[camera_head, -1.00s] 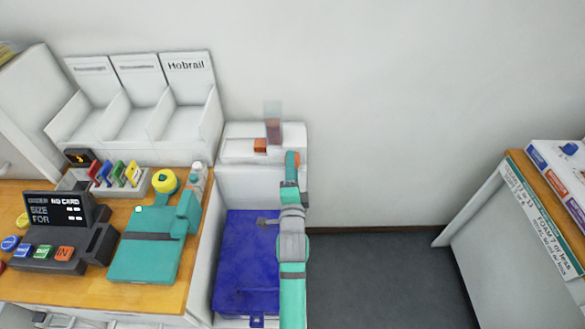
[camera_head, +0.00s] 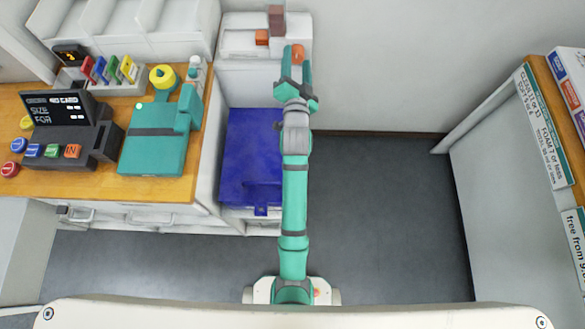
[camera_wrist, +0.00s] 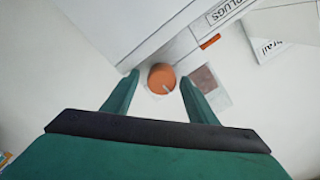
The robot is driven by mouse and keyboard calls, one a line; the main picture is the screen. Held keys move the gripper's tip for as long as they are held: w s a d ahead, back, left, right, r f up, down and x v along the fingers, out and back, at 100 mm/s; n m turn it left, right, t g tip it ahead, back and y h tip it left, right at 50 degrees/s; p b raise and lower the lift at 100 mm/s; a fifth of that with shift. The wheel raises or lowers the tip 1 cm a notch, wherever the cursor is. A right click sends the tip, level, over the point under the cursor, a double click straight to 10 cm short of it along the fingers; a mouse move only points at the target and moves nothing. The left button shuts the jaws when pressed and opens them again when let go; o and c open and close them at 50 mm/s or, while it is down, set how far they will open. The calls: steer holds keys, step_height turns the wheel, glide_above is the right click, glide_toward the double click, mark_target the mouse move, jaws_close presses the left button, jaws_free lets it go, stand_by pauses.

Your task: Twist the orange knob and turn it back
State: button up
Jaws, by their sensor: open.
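The orange knob (camera_head: 298,50) is round and sits on the front of the white dispenser (camera_head: 238,42) by the wall. In the wrist view the knob (camera_wrist: 161,79) shows a pale pointer mark on its face. My gripper (camera_head: 296,64) is open, with one teal finger on either side of the knob. In the wrist view my gripper (camera_wrist: 160,84) has its fingertips left and right of the knob, with a gap visible on both sides. No contact shows.
A blue bin (camera_head: 250,160) stands below, left of my arm. A wooden counter (camera_head: 160,188) with a card terminal and teal device is at left. A shelf unit (camera_head: 500,170) stands right. Dark floor lies between.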

steer(key=n, duration=0.6)
steer(key=shift+r+n, duration=0.1)
steer(key=shift+n, duration=0.2)
steer(key=n, duration=0.3)
steer(key=shift+n, duration=0.3)
steer(key=shift+s+a+n, duration=0.1)
steer(key=shift+s+n, duration=0.15)
steer(key=shift+n, duration=0.25)
steer(key=s+f, duration=0.3)
steer(key=s, duration=0.6)
steer(key=s+f+m+g, duration=0.1)
steer(key=s+f, duration=0.1)
steer(key=s, duration=0.8)
steer(key=s+f, duration=0.3)
steer(key=s, duration=0.7)
steer(key=shift+s+a+f+m, duration=0.15)
steer(key=shift+a+f+m, duration=0.1)
steer(key=shift+f+m, duration=0.05)
steer(key=s+r+g, duration=0.1)
steer(key=s, duration=1.6)
steer(key=shift+s+d+r+g, duration=0.15)
steer(key=shift+s+d+g, duration=0.05)
steer(key=shift+s+g, duration=0.1)
